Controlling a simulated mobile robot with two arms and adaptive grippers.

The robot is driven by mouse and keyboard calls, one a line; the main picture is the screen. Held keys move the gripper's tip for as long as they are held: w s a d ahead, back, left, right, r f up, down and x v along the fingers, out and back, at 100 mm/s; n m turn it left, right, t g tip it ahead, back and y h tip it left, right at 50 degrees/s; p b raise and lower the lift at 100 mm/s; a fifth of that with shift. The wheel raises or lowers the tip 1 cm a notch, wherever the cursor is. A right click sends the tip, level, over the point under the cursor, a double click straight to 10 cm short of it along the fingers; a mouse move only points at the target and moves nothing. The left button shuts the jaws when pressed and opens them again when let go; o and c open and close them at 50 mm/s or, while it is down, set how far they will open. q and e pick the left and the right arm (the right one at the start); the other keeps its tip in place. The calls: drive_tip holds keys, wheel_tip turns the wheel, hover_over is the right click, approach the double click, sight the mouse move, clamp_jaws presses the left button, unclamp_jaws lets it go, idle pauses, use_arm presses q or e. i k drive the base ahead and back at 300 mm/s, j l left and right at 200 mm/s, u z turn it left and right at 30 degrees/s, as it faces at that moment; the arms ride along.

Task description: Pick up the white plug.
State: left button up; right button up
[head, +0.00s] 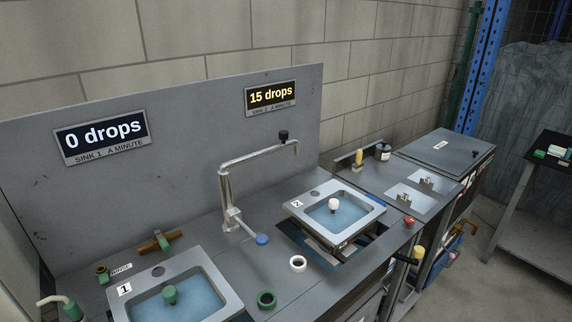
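The white plug (334,204) stands upright in the blue water of sink 2 (296,212), right of the middle of the picture. Its top is above the water; its lower end is hard to make out. A white ring (298,264) lies on the grey counter in front of sink 2, apart from the plug. Neither of my grippers is in view.
Sink 1 (228,291) at the lower left holds a green plug (169,294). A green ring (266,300) lies beside it. A bent metal faucet (226,190) with a blue knob (262,239) rises between the sinks. A yellow-ended handle (418,252) sticks out at the front right.

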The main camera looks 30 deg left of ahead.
sight(334, 203)
drive_tip(key=u, duration=0.35)
drive_tip(key=i+l+u, duration=0.15)
drive_tip(key=u, duration=0.25)
drive_tip(key=i+l+u, duration=0.15)
drive_tip(key=u, duration=0.25)
drive_tip(key=i+l+u, duration=0.1)
drive_tip(key=l+u, duration=0.15)
drive_tip(key=u, duration=0.2)
drive_tip(key=l+u, duration=0.25)
drive_tip(key=u, duration=0.15)
